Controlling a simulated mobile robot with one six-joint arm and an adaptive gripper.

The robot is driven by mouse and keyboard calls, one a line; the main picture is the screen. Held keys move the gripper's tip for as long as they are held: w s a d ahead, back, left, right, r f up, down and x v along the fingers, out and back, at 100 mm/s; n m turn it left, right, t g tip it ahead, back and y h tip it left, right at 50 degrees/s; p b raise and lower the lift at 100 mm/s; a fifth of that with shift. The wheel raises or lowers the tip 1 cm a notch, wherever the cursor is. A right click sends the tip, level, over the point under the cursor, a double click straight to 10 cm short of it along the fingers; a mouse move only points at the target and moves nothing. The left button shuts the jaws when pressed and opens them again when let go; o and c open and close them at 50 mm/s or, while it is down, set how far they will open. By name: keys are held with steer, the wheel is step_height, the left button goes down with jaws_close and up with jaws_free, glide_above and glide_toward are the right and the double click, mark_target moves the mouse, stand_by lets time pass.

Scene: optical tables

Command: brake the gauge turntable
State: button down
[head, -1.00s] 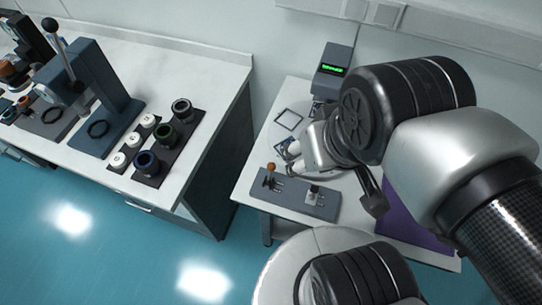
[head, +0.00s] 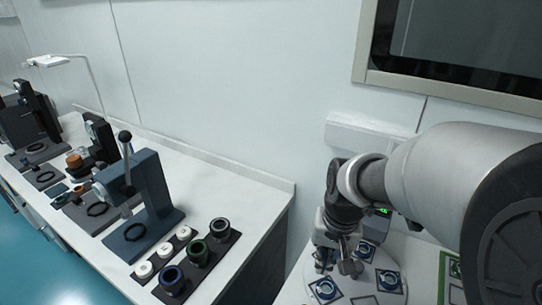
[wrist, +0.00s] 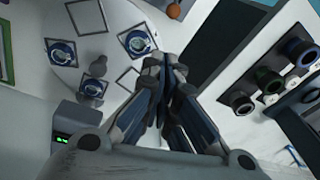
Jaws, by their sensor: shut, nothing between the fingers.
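The gauge turntable (head: 350,286) is a white disc at the bottom right of the head view, cut off by the frame. It carries square outlines and blue-ringed pieces (head: 325,289). The turntable also shows at the left of the wrist view (wrist: 103,46). My gripper (head: 338,266) hangs above the turntable with its fingers together and empty; the wrist view shows its closed fingertips (wrist: 168,62). An orange knob (wrist: 174,11) shows at the top edge of the wrist view, apart from my fingers.
A box with a green readout (wrist: 62,139) stands beside the turntable. The neighbouring bench (head: 255,196) holds a blue lever press (head: 150,198) and a dark tray of white, blue and green rings. A dark gap separates the tables.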

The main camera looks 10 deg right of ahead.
steer(key=w+f+m+g, duration=0.1)
steer(key=w+f, duration=0.3)
steer(key=f, duration=0.3)
steer(key=shift+w+d+f, duration=0.15)
steer(key=shift+d+f, duration=0.05)
steer(key=shift+d, duration=0.05)
steer(key=f+b, duration=0.1)
steer(key=f, duration=0.2)
steer(key=f+b, duration=0.1)
steer(key=f, duration=0.2)
steer(key=f+b, duration=0.2)
steer(key=f, duration=0.1)
steer(key=shift+w+a+f, duration=0.1)
steer(key=shift+a+f, duration=0.15)
steer(key=shift+f, duration=0.1)
steer(key=shift+a+f, duration=0.15)
steer(key=shift+f, duration=0.15)
steer(key=shift+s+a+r+b, duration=0.15)
steer(key=shift+s+a+r, duration=0.1)
steer(key=shift+s, duration=0.3)
steer(key=shift+s+a+r+b, duration=0.1)
steer(key=shift+s+a+r, duration=0.15)
steer(key=shift+s, duration=0.3)
steer(key=shift+s+a+r+b, duration=0.15)
steer(key=shift+s+r, duration=0.1)
steer(key=shift+s, duration=0.3)
steer(key=shift+r, duration=0.15)
